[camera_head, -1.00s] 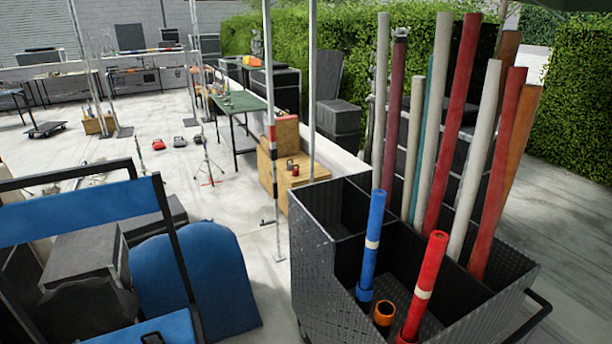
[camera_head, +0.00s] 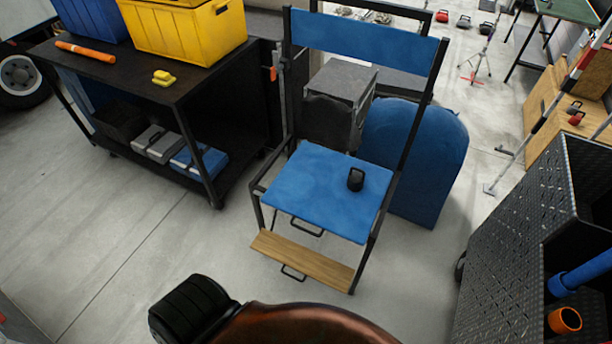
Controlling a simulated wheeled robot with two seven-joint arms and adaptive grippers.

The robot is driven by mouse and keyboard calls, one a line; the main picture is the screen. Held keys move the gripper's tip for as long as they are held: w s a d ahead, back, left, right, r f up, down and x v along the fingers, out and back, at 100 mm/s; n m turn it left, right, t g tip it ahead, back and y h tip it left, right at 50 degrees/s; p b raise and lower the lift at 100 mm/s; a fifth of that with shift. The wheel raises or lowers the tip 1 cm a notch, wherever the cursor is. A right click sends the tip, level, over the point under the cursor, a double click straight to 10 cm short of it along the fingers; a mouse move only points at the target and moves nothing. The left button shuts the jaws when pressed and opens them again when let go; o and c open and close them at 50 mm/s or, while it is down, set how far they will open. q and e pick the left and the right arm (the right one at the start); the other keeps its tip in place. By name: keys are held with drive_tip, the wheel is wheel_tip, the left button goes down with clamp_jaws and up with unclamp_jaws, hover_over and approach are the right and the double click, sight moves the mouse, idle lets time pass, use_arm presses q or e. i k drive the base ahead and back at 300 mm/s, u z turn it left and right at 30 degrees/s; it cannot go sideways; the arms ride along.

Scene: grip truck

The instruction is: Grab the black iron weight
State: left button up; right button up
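A small black iron weight (camera_head: 356,179) with a handle on top stands upright on the blue seat of a folding chair (camera_head: 318,190), towards the seat's right side. Nothing touches it but the seat. Neither of my grippers shows in the head view.
A black cart (camera_head: 180,95) with a yellow crate (camera_head: 187,32), an orange tube (camera_head: 85,52) and a yellow item (camera_head: 164,77) stands at the left. A black textured bin (camera_head: 510,235) stands at the right. A brown and black object (camera_head: 195,308) lies in the foreground. Open concrete floor lies left of the chair.

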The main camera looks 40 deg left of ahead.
sight(356, 178)
drive_tip(key=u, duration=0.6)
drive_tip(key=k, duration=0.35)
drive_tip(key=u, duration=1.35)
drive_tip(key=i, duration=1.15)
drive_tip(key=z, duration=0.55)
